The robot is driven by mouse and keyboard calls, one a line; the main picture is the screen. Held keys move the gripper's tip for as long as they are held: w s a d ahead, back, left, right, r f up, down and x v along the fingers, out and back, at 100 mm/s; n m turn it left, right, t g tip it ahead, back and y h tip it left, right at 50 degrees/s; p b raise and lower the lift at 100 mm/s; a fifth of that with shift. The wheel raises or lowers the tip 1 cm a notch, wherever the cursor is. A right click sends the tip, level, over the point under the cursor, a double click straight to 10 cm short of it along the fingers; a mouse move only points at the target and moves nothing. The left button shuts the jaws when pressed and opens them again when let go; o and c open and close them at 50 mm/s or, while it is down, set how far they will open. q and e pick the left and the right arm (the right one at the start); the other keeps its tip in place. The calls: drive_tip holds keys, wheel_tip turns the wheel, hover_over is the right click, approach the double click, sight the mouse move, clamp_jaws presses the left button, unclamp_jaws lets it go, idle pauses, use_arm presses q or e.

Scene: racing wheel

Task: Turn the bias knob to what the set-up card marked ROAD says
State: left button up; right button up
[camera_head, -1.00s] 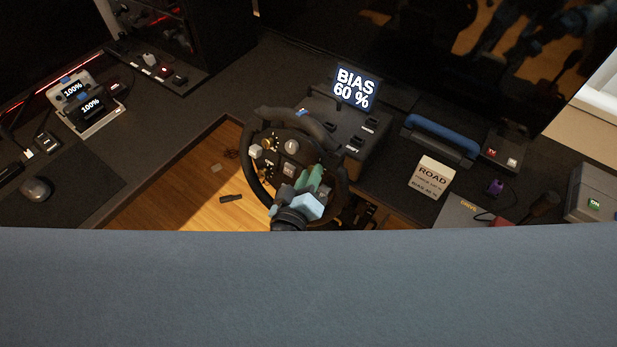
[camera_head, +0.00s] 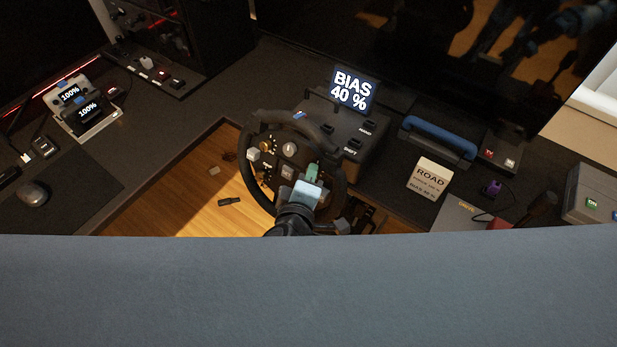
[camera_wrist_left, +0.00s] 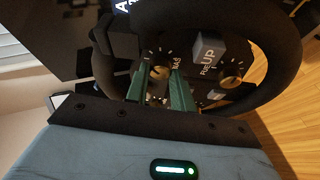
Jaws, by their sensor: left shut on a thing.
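The racing wheel (camera_head: 340,185) stands over the gap in the desk. The display (camera_head: 353,89) above it reads BIAS 40 %. The white card marked ROAD (camera_head: 430,178) lies on the desk to the right; its smaller lines, one starting with BIAS, are too small to read surely. My left gripper (camera_head: 312,172) is at the right part of the wheel's face. In the left wrist view its green fingers (camera_wrist_left: 160,86) are shut on the gold bias knob (camera_wrist_left: 159,72), with dial ticks around it and a partly covered label beside it. My right gripper is not in view.
A second gold knob (camera_wrist_left: 231,78) and a grey button (camera_wrist_left: 208,50) sit close to my fingers. The wheel's dark rim surrounds them. A blue-topped bar (camera_head: 440,135) and a purple item (camera_head: 492,188) are on the desk to the right.

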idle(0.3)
use_arm(q)
drive_tip(key=o, duration=0.7)
